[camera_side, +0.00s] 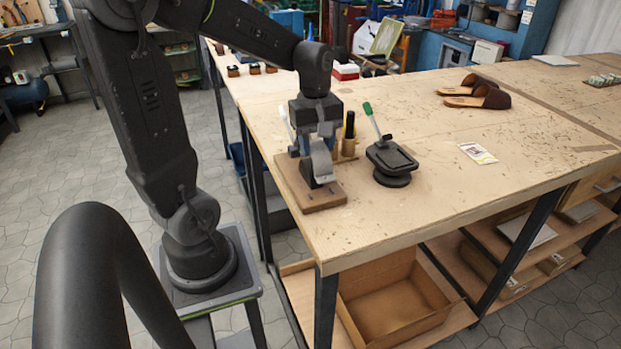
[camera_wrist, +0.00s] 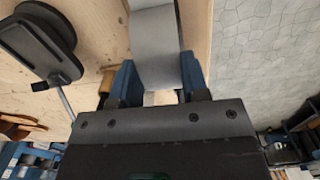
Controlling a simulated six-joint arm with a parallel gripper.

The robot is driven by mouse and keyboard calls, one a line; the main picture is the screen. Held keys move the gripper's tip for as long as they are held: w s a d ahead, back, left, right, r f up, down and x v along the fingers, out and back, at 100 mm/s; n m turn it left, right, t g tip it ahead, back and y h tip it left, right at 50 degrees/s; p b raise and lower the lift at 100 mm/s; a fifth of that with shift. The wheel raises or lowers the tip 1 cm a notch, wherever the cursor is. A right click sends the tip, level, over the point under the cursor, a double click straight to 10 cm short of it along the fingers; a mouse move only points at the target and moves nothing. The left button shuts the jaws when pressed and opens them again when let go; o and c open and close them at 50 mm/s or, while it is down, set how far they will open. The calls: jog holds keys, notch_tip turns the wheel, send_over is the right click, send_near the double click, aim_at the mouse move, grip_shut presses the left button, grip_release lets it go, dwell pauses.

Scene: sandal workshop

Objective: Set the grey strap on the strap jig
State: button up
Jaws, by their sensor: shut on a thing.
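The grey strap (camera_side: 321,160) is a curved band held below my gripper (camera_side: 311,143) in the side view. My gripper is shut on its upper part. In the wrist view the strap (camera_wrist: 155,45) runs up from between the blue fingers of my gripper (camera_wrist: 158,78). The strap jig (camera_side: 318,199) has a flat wooden base near the bench's left edge, with a dark upright form on it. The strap hangs over or right beside this form. I cannot tell whether they touch, and the strap hides part of the form.
A black press with a green-handled lever (camera_side: 391,157) stands right of the jig; it also shows in the wrist view (camera_wrist: 38,40). A wooden holder (camera_side: 348,147) with a dark tool is close behind. Brown sandals (camera_side: 477,95) and a card (camera_side: 477,153) lie farther right. The front bench top is clear.

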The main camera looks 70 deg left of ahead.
aim_at(311, 163)
jog(key=shift+s, duration=0.4)
jog(key=shift+s+f+n, duration=0.15)
jog(key=shift+f+n, duration=0.15)
jog(key=shift+f, duration=1.3)
jog(key=shift+f, duration=0.15)
jog(key=o, duration=1)
jog(key=shift+c, duration=0.2)
